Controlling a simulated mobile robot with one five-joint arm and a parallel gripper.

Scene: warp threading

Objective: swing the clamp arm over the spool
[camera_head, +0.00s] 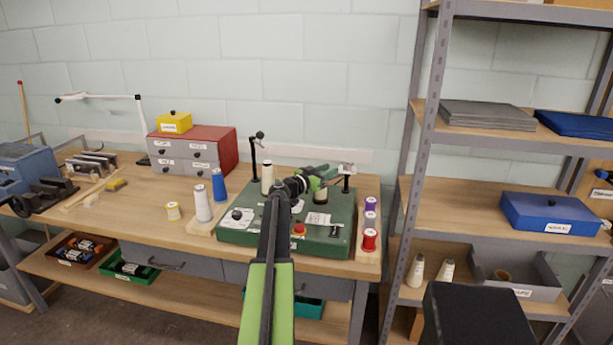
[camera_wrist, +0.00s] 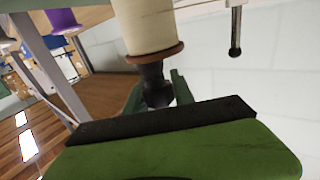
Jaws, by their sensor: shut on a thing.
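My gripper (camera_head: 324,173) reaches over the right part of the green machine (camera_head: 262,232), next to a short black post with a pale top (camera_head: 347,172). In the wrist view its green jaws (camera_wrist: 157,95) are shut around a dark knobbed piece of the clamp arm (camera_wrist: 155,75). That piece lies in line with the brown-rimmed end of a cream spool (camera_wrist: 148,25); whether they touch is unclear. The same spool shows just below my gripper in the head view (camera_head: 320,196). The rest of the clamp arm is largely hidden by my gripper.
A taller black post (camera_head: 254,160) and another cream spool (camera_head: 267,174) stand on the machine's left. Purple, grey and red spools (camera_head: 369,240) line its right side. White and blue spools (camera_head: 203,205) stand left. A shelf rack (camera_head: 420,130) rises at right.

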